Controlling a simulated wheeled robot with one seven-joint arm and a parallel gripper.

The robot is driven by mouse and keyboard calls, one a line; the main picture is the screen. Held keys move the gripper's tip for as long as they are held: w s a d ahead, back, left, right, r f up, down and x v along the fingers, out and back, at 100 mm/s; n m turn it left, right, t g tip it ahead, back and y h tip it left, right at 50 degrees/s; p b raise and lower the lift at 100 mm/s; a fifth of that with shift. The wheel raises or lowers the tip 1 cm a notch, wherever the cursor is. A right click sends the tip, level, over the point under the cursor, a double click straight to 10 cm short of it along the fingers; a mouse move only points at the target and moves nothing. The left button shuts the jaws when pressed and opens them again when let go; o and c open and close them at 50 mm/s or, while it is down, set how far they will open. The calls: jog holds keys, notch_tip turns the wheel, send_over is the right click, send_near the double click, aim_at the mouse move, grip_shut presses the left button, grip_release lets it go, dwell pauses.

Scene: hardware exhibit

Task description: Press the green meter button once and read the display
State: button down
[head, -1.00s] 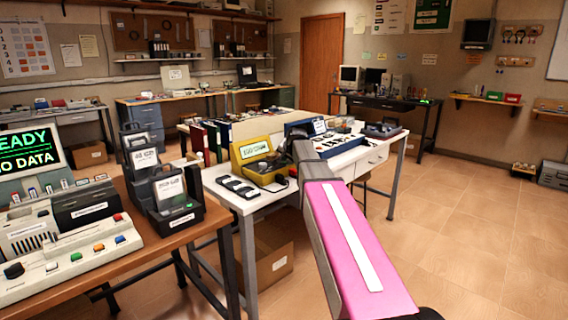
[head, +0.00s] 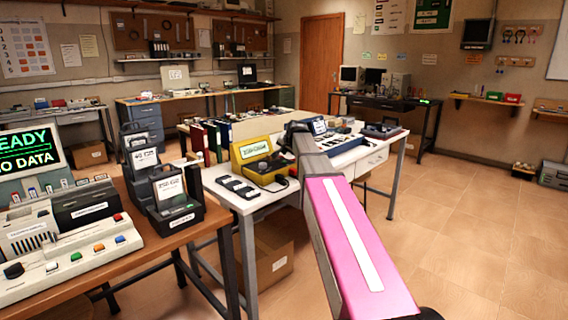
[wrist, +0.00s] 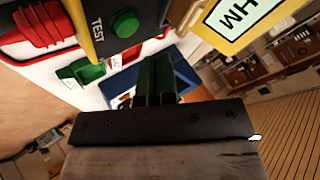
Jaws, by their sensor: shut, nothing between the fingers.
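The yellow meter stands on the white table in the head view (head: 252,150), its lit display (head: 254,149) facing me; the display text is too small to read there. In the wrist view the meter's yellow face (wrist: 216,40) carries a pale display (wrist: 246,14) with large letters, of which only "HM" shows. A round green button (wrist: 125,24) sits on a dark panel beside the word TEST. My gripper (wrist: 158,60) is shut and empty, its fingers below and right of the button in the picture, apart from it. The gripper is hidden in the head view.
A blue box (wrist: 183,80) stands beyond. In the head view, a different console (head: 70,255) with several coloured buttons is on the brown table.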

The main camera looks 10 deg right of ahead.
jog(key=shift+r, duration=1.8)
